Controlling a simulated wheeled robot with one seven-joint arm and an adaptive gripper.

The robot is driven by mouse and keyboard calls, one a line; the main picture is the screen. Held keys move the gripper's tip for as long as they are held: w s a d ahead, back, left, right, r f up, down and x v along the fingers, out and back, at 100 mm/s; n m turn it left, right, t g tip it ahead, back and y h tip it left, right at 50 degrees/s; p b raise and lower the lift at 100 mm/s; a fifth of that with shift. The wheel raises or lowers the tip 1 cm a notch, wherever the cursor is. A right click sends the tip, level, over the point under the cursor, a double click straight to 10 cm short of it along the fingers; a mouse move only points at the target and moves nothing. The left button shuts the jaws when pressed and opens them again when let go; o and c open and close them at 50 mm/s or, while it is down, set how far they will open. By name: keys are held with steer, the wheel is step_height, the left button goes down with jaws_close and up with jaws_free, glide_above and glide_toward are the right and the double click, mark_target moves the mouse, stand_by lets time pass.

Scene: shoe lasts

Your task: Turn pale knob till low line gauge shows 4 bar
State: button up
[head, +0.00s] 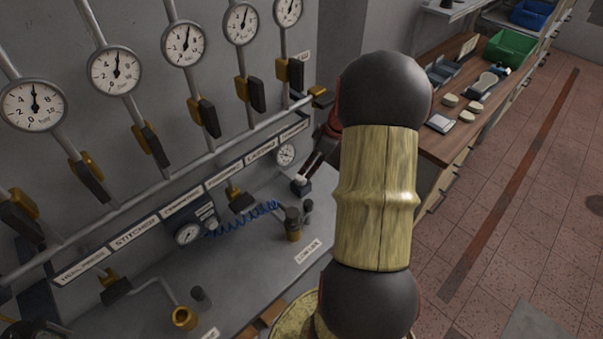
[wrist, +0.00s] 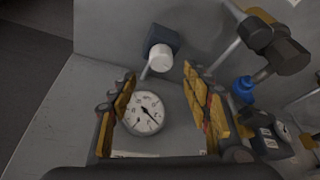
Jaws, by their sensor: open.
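The pale knob (wrist: 160,55) is a short white cylinder on a dark block, just beyond my fingertips in the wrist view. What looks like the same knob (head: 301,180) shows at the panel's far end in the head view, beside my arm. A round white gauge (wrist: 146,112) shows between my fingers in the wrist view; its needle points to the lower right, and its figures are too small to read surely. My gripper (wrist: 157,80) is open and empty, its yellow-padded fingers on either side of the view and apart from the knob. My arm partly hides the gripper in the head view.
Several larger gauges (head: 115,70) on pipes line the wall, above yellow-and-black valves (head: 204,117). Another small gauge (head: 188,233) and a blue coiled hose (head: 243,219) are lower down. In the wrist view, a dark fitting with a blue end (wrist: 243,89) stands close right of my fingers.

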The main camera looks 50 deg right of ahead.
mark_target(301, 177)
steer(key=x, duration=0.7)
steer(key=shift+a+b, duration=0.1)
steer(key=shift+b, duration=0.3)
steer(key=shift+c, duration=0.6)
steer(key=c, duration=1)
steer(key=shift+m+b, duration=0.3)
steer(key=shift+c, duration=0.2)
steer(key=m+h+b, duration=0.1)
steer(key=m+b, duration=0.1)
steer(key=m, duration=0.1)
steer(key=shift+a+f, duration=0.1)
steer(key=shift+a, duration=0.05)
steer(key=shift+m+h, duration=0.8)
steer(key=shift+m, duration=0.9)
